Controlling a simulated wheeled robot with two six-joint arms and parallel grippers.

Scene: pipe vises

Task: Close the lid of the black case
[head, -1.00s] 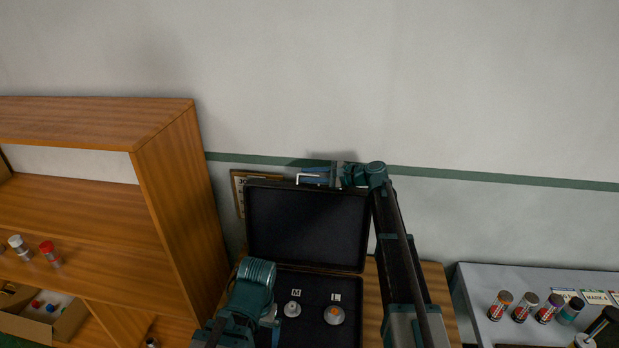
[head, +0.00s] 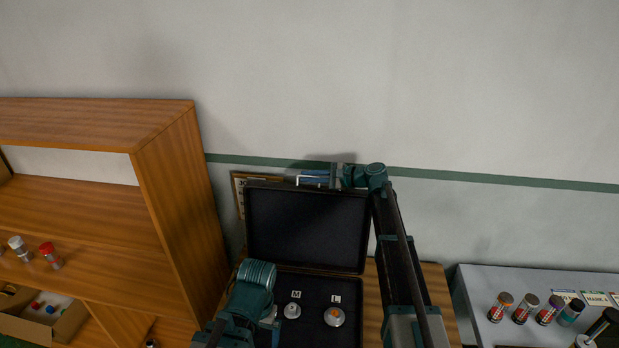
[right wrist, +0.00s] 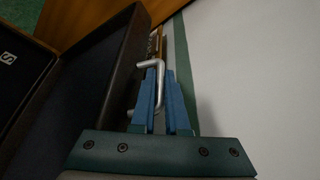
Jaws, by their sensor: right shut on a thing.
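The black case (head: 313,300) stands open on a wooden table. Its lid (head: 305,228) is raised nearly upright at the back, and it also shows in the right wrist view (right wrist: 95,75). A bent metal handle (right wrist: 152,64) shows behind the lid's top edge. My right gripper (head: 314,179) reaches over the lid's top right corner. Its blue fingers (right wrist: 166,100) are shut on the handle. Two round grey pieces, one by a label M (head: 292,310) and one by a label L (head: 335,316), sit in the case. My left arm covers the case's front left; its fingers are hidden.
A wooden shelf unit (head: 165,220) stands close on the left. A grey table (head: 480,285) with several small canisters (head: 525,308) is on the right. The wall is close behind the lid, with a framed notice (head: 238,190) on it.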

